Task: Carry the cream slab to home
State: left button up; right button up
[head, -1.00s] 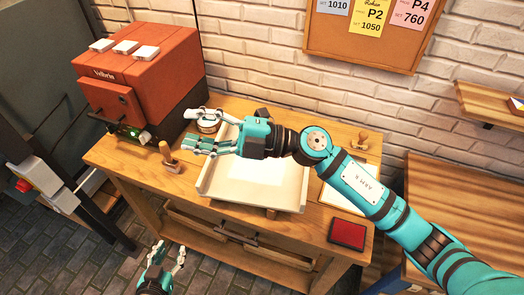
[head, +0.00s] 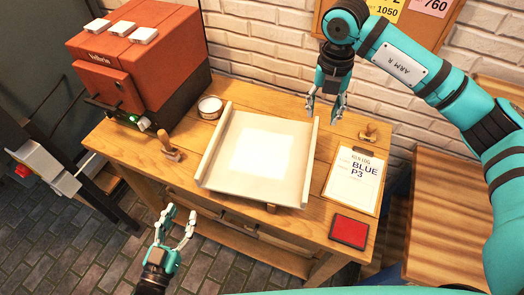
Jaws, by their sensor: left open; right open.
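A cream tray-like board (head: 225,178) with raised side rails lies on the wooden table. A paler, whitish square (head: 264,150) lies flat in its middle; I cannot tell whether this square is the cream slab or a marking. No place labelled home can be read. My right gripper (head: 326,106) is open and empty, pointing down above the table's back edge, just right of the board's far end. My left gripper (head: 178,226) is open and empty in front of the table's front edge, left of and nearer than the board.
A red-brown kiln-like box (head: 135,65) stands at the back left. A round tin (head: 210,107), wooden stamps (head: 168,148) (head: 368,133), a "BLUE P3" sheet (head: 352,180) and a red pad (head: 349,231) surround the board. A brick wall (head: 255,50) rises behind the table (head: 140,165).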

aim_at(205, 157)
pick_arm(q)
jog(key=x, duration=1.7)
jog(key=shift+w+f, duration=0.1)
jog(key=shift+w, duration=0.15)
pick_arm(e)
notch_tip(205, 157, down, 18)
jog(key=shift+r, duration=0.25)
pick_arm(q)
jog(key=shift+c, duration=0.5)
pick_arm(e)
jog(key=shift+c, duration=0.5)
pick_arm(q)
grip_shut()
pick_arm(e)
grip_shut()
pick_arm(q)
jog(key=shift+w+d+r, duration=0.1)
jog(key=shift+w+r, duration=0.1)
jog(key=shift+r, duration=0.2)
pick_arm(e)
jog(key=shift+w+r, duration=0.25)
